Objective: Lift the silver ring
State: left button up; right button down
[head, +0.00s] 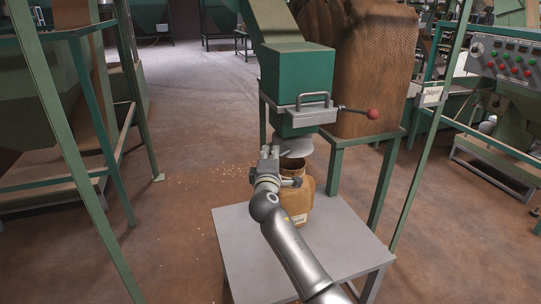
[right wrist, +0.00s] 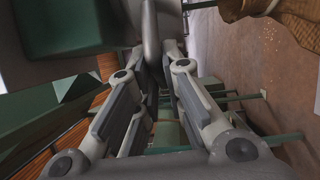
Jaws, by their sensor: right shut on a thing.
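The silver ring (head: 297,147) hangs level around the spout area under the green hopper (head: 297,72). It is above the open mouth of a brown sack (head: 298,203) and apart from it. In the right wrist view the ring (right wrist: 152,38) shows edge-on as a grey band between the fingertips. My right gripper (head: 270,153) is at the ring's left edge and is shut on it. The right wrist view also shows the right gripper (right wrist: 158,65) with the hopper on its left and the sack at upper right. My left gripper is not in view.
The sack stands on a grey table (head: 235,235). A slide handle (head: 312,99) and a red-knobbed lever (head: 372,113) stick out from the hopper. Green frame posts (head: 385,180) stand at the right. Small nuts lie scattered on the floor at left.

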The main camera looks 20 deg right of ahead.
jog(key=shift+r, duration=0.4)
jog(key=c, duration=1.6)
grip_release()
jog(key=shift+c, duration=0.2)
jog(key=shift+o, duration=0.6)
jog(key=shift+f, duration=0.15)
jog(key=shift+s, duration=0.1)
jog(key=v, duration=1.2)
